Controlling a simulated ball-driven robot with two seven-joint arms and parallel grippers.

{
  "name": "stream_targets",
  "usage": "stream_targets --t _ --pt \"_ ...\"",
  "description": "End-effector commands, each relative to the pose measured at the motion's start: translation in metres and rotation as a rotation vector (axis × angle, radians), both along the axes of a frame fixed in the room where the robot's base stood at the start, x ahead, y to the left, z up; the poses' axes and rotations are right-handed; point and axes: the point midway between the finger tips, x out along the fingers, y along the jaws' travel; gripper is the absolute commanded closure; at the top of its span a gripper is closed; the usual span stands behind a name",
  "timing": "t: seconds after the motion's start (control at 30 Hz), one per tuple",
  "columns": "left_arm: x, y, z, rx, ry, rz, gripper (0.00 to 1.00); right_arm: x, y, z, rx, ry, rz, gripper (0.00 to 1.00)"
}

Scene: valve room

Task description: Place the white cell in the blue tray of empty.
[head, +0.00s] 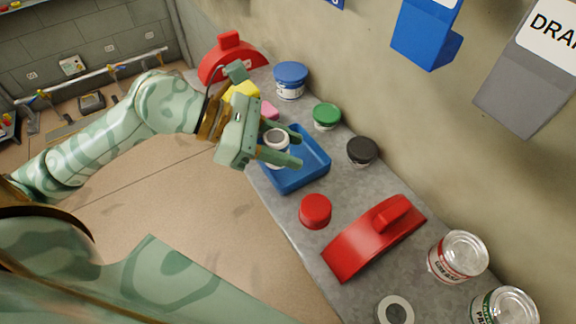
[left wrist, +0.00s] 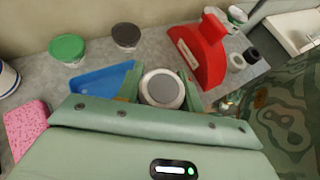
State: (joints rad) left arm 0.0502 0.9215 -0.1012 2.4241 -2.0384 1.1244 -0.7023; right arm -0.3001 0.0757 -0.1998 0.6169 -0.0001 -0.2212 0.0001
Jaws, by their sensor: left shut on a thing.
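The white cell (head: 276,137) is a short white cylinder with a grey top. It sits between the fingers of my left gripper (head: 284,152), which is shut on it, at the blue tray's near left side. The left wrist view shows the cell (left wrist: 162,88) from above, between the fingers. The blue tray (head: 312,174) lies on the grey counter, with its visible floor bare. In the left wrist view the tray (left wrist: 100,80) is just left of the cell. I cannot tell whether the cell touches the tray floor. My right gripper is not in view.
A green-lidded tub (head: 326,116), a black-lidded tub (head: 362,151) and a blue-lidded tub (head: 290,80) stand along the wall. A red lid (head: 315,211), a red handled block (head: 374,237) and cans (head: 457,257) occupy the counter's near part. A pink sponge (left wrist: 26,127) lies behind the gripper.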

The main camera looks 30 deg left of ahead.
Motion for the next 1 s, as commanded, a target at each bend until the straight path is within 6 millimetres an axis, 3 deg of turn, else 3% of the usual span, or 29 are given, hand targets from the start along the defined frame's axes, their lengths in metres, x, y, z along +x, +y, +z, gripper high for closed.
stream_targets --t 0.2,0.37,0.6,1.0 --pt "0.028 0.015 -0.037 -0.002 -0.002 0.001 0.86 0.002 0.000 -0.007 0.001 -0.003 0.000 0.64" --pt "0.037 0.021 -0.048 0.000 -0.004 0.000 0.86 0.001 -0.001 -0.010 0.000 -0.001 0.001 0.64" --pt "0.042 0.023 -0.083 -0.002 -0.002 0.000 0.86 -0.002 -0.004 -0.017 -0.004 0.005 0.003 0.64" --pt "0.041 0.023 -0.089 0.001 -0.004 -0.002 0.86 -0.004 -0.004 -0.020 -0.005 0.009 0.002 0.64"
